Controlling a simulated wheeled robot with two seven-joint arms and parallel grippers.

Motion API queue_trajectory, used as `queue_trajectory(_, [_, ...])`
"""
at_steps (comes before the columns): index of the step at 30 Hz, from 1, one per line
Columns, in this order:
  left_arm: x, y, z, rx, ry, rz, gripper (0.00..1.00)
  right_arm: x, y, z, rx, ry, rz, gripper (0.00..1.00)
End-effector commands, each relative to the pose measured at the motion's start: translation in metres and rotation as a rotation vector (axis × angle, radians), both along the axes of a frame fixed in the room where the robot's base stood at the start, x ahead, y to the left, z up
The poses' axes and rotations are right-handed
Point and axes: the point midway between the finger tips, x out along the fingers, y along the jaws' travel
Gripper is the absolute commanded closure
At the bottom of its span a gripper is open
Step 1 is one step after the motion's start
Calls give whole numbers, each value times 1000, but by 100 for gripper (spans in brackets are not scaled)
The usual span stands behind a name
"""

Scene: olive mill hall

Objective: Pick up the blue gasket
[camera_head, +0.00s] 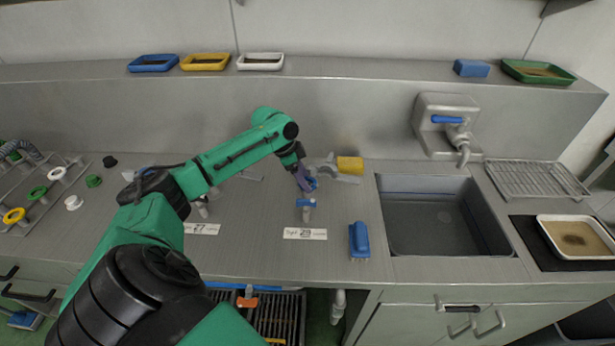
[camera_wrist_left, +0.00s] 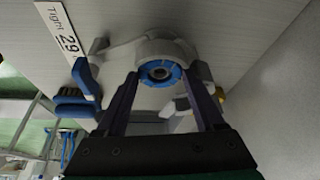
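The blue gasket (camera_wrist_left: 160,84) is a ring around a dark hole, seated on the face of a grey metal fitting (camera_wrist_left: 170,48) in the left wrist view. In the head view a small blue patch of it (camera_head: 312,184) shows beside my fingertips. My left gripper (camera_head: 304,181) reaches down to the fitting from the left. In the left wrist view its two dark fingers (camera_wrist_left: 161,76) are spread, with the gasket between them. I cannot tell whether they touch it. My right gripper is out of view.
A valve with a blue handle (camera_head: 306,203) stands just in front, behind a "29" label (camera_head: 305,234). A yellow block (camera_head: 349,165) is behind. Coloured rings (camera_head: 38,192) sit on pegs far left.

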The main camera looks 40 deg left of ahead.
Motion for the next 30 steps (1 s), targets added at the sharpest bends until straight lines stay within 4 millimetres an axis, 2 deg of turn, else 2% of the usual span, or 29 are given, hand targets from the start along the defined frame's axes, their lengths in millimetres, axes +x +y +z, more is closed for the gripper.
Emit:
queue_trajectory(1, [0, 0, 0, 0, 0, 0, 68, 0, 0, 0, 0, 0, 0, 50])
queue_trajectory(2, [0, 0, 0, 0, 0, 0, 79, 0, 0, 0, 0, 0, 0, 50])
queue_trajectory(3, [0, 0, 0, 0, 0, 0, 82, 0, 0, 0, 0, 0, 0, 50])
queue_trajectory(11, [0, 0, 2, 0, 0, 0, 82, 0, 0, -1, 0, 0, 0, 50])
queue_trajectory(16, [1, 1, 20, 0, -4, 0, 82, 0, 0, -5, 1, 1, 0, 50])
queue_trajectory(20, [1, 1, 54, 1, -8, -1, 82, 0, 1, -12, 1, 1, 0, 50])
queue_trajectory(27, [2, 0, 148, -2, -10, -1, 82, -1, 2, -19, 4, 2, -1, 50])
queue_trajectory(30, [1, -1, 176, -3, -7, 0, 82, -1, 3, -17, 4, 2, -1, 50])
